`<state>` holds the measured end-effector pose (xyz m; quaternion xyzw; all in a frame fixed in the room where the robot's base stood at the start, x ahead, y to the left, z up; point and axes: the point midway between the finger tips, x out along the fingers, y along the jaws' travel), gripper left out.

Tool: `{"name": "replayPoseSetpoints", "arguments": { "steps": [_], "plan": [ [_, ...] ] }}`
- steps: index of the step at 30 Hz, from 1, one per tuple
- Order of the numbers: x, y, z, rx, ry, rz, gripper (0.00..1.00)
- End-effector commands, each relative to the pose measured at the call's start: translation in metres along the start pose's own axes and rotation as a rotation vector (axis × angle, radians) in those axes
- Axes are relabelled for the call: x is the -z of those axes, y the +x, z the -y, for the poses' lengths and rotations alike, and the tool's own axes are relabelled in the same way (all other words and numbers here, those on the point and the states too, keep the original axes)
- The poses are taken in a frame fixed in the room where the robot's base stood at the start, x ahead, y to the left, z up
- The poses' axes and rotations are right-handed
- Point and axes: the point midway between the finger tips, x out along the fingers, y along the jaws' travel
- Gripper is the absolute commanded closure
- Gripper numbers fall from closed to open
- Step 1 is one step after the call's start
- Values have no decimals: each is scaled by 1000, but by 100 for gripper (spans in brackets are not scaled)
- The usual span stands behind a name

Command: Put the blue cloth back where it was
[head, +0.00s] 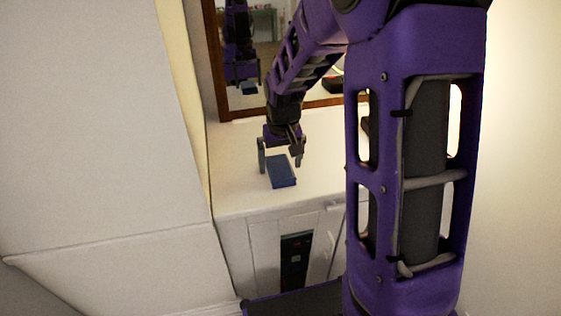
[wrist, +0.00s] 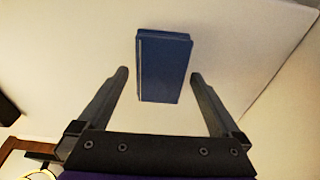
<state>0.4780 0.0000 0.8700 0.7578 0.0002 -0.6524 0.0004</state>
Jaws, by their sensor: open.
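A dark blue folded piece, seemingly the blue cloth (head: 282,172), lies on the white cabinet top near its front edge. In the wrist view the blue cloth (wrist: 163,68) looks like a flat rectangular block with a pale line along one side. My gripper (head: 280,166) is open just above it. In the wrist view my gripper (wrist: 159,76) has its two fingers apart, one on each side of the cloth's near end, with gaps on both sides. I cannot tell how far the fingertips are above the surface.
The white cabinet top (head: 240,150) is otherwise mostly clear around the cloth. A brown-framed mirror (head: 250,60) stands behind it and reflects my arm. A pale wall panel (head: 100,110) rises close on the left. Cabinet doors (head: 265,255) are below the front edge.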

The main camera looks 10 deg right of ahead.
Motion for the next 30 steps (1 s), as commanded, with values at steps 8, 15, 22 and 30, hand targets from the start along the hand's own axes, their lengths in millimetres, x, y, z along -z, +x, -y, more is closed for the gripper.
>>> {"name": "replayPoseSetpoints", "arguments": {
  "steps": [8, 15, 22, 30],
  "plan": [
    [2, -45, 0, -1, -1, -6, 0],
    [1, -94, 0, -1, 0, -5, 0],
    [1, -119, 0, 0, -1, -2, 0],
    [0, -121, 0, 0, 0, 0, 0]
  ]
}}
